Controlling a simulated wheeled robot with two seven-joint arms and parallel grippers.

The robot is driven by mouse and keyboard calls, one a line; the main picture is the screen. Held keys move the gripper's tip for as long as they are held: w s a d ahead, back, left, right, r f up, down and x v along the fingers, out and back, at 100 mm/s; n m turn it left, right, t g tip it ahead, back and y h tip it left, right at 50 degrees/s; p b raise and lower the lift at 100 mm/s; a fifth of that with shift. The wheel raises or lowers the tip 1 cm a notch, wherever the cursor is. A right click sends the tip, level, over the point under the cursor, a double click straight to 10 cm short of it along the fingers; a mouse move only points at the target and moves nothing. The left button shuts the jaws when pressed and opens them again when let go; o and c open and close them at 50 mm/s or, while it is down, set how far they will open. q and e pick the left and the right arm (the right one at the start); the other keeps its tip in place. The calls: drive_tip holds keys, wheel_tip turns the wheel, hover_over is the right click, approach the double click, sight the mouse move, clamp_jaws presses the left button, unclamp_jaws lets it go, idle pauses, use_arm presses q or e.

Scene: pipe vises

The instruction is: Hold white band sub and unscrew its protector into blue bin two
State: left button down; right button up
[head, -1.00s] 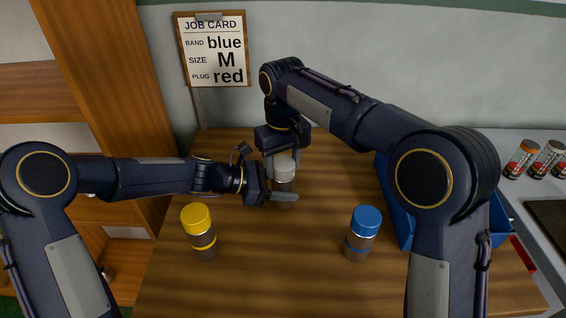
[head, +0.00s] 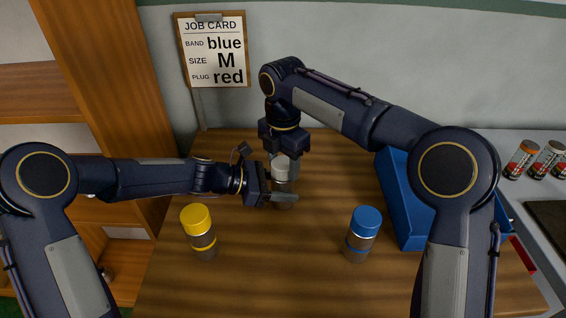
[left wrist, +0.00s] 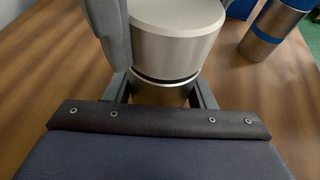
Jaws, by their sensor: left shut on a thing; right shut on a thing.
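The white band sub (head: 284,186) stands upright on the wooden table, with its white protector (head: 281,172) on top. The protector also shows in the left wrist view (left wrist: 178,30), with a thin dark gap between it and the metal body (left wrist: 162,92). My left gripper (head: 283,197) is shut around the sub's lower body from the left. My right gripper (head: 284,160) comes from above and is shut on the protector; one of its fingers shows in the left wrist view. A blue bin (head: 408,228) stands at the right, partly behind my right arm; no number is readable on it.
A yellow-capped sub (head: 198,228) stands at the front left and a blue-capped sub (head: 362,232) at the front right. A job card (head: 213,52) stands at the back. Several small orange-and-white-topped containers (head: 521,160) sit on the right counter. The front middle of the table is clear.

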sight(283, 163)
drive_tip(key=shift+r, duration=0.25)
idle(0.3)
drive_tip(key=shift+r, duration=0.85)
drive_tip(key=shift+r, duration=2.05)
use_arm(q)
drive_tip(key=c, duration=0.6)
unclamp_jaws()
drive_tip(key=shift+o, duration=0.2)
